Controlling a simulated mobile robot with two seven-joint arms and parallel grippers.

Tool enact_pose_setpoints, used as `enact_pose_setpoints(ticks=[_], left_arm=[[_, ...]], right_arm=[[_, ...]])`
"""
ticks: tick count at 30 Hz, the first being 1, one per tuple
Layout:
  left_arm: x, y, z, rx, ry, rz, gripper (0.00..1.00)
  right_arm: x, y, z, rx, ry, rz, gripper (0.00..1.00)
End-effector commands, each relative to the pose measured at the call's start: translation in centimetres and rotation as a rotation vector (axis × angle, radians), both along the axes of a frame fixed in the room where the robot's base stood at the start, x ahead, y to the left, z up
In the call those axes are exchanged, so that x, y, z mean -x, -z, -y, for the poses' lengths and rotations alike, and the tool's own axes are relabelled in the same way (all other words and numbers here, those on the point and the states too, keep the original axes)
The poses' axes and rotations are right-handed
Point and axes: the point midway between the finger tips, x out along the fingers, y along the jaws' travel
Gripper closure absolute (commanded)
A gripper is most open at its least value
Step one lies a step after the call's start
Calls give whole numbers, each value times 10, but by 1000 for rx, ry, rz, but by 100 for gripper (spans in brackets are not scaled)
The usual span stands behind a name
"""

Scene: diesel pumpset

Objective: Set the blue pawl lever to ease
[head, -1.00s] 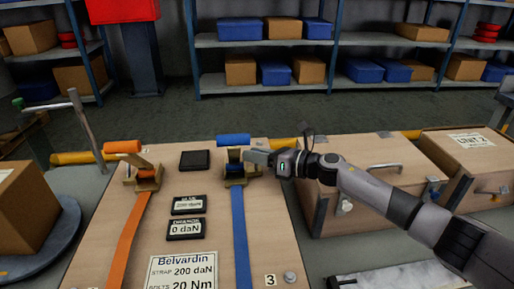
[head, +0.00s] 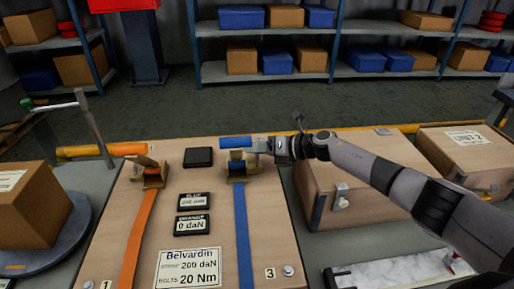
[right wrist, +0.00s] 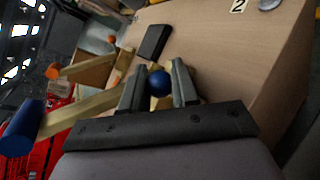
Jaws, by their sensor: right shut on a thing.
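The blue strap (head: 242,230) runs up the board to a brass-coloured ratchet (head: 236,170) with a blue cylindrical handle (head: 235,142). My right gripper (head: 259,146) is at the right side of this ratchet, reaching in from the right. In the right wrist view, its two fingers are closed about a small blue ball knob (right wrist: 160,83), apparently the pawl lever's end. The lever's shank is hidden. The blue handle (right wrist: 20,128) shows at that view's left edge, on a brass-coloured arm. My left gripper is not in view.
An orange strap (head: 138,230) with its own ratchet (head: 151,178) lies to the left. Between the straps are a black pad (head: 198,157) and two small displays, the lower reading 0 daN (head: 192,225). A wooden crate (head: 330,200) stands close on the right, under my arm.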

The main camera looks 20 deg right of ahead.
Motion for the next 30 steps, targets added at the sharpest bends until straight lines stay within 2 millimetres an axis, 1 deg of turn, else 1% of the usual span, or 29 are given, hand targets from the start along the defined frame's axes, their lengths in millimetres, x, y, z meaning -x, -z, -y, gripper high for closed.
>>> enact_pose_setpoints(ticks=[6,7,18,23,30], left_arm=[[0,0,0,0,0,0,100],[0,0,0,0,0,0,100],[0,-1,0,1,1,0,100],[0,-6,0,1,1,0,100],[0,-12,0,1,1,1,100]], right_arm=[[1,1,-2,-6,-4,-5,100],[1,1,-2,-5,-4,-4,63],[2,-1,2,-1,-1,-1,63],[11,-6,14,0,0,0,63],[32,-16,36,0,-2,-2,63]])
